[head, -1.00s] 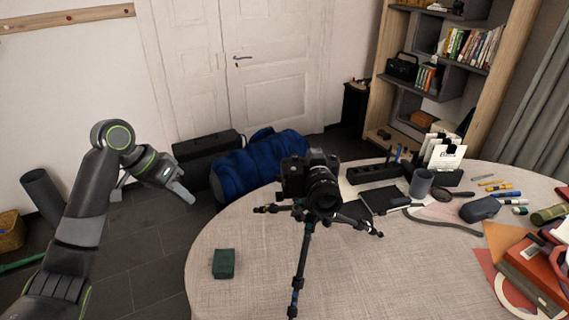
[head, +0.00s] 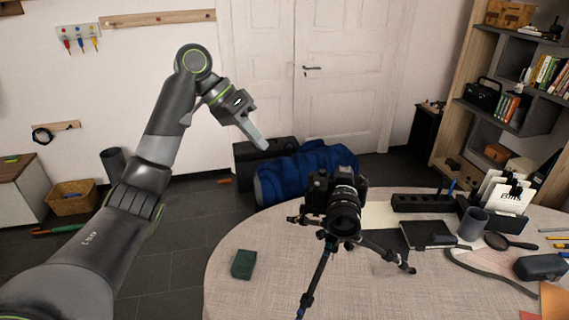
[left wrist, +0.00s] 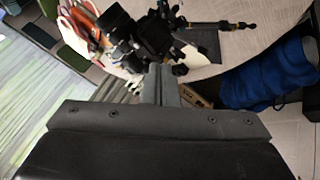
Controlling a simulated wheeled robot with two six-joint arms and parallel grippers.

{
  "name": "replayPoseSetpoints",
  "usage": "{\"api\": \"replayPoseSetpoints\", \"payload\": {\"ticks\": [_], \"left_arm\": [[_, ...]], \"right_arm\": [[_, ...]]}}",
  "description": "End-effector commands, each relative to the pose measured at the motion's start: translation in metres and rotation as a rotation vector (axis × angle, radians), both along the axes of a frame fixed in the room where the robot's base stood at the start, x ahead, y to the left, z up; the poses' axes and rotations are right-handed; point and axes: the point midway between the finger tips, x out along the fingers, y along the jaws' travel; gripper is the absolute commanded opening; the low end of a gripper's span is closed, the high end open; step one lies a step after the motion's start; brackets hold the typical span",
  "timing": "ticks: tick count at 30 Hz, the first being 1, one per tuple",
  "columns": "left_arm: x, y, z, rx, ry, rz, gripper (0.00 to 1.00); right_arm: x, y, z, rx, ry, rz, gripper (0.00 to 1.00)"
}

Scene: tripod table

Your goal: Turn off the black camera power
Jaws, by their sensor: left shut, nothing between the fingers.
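A black camera (head: 343,206) stands on a small tripod (head: 316,270) on the round table, its lens facing me. It also shows at the top of the left wrist view (left wrist: 152,36). Its power switch is too small to make out. My left gripper (head: 262,146) is up and to the left of the camera in the head view, apart from it. In the left wrist view the fingers (left wrist: 160,72) are shut together with nothing between them, pointing toward the camera. My right gripper is not in view.
The round table (head: 250,300) holds a green box (head: 243,264) left of the tripod. A black notebook (head: 420,236), grey cup (head: 473,223), magnifier (head: 508,241) and dark case (head: 541,267) lie to the right. A blue bag (head: 300,172) is on the floor behind. Space above the table's left side is free.

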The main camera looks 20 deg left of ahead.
Motion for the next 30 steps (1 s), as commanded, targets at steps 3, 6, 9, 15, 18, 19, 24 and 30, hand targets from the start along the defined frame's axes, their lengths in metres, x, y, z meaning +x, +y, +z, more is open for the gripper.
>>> {"api": "replayPoseSetpoints", "payload": {"ticks": [3, 6, 9, 15, 18, 19, 24, 30], "left_arm": [[0.002, -0.009, -0.016, -0.002, 0.0, -0.003, 0.0], [0.005, -0.02, -0.025, -0.003, 0.003, -0.003, 0.0], [0.008, -0.033, -0.043, -0.003, 0.004, -0.004, 0.0], [0.014, -0.058, -0.076, -0.003, 0.003, -0.003, 0.0], [0.008, -0.073, -0.074, -0.002, -0.002, -0.005, 0.0], [0.006, -0.076, -0.074, -0.001, -0.001, -0.003, 0.0], [-0.001, -0.089, -0.076, 0.001, 0.001, -0.003, 0.0], [-0.002, -0.093, -0.077, 0.001, 0.0, 0.0, 0.0]], "right_arm": [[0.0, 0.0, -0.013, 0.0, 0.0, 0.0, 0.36], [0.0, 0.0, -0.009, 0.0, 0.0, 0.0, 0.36], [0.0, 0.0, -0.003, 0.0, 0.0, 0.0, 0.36], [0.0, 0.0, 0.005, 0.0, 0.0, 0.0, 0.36], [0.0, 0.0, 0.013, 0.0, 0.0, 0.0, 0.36], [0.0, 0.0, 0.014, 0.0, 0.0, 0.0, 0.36], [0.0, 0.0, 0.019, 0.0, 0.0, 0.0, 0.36], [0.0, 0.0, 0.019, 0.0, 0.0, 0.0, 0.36]]}}
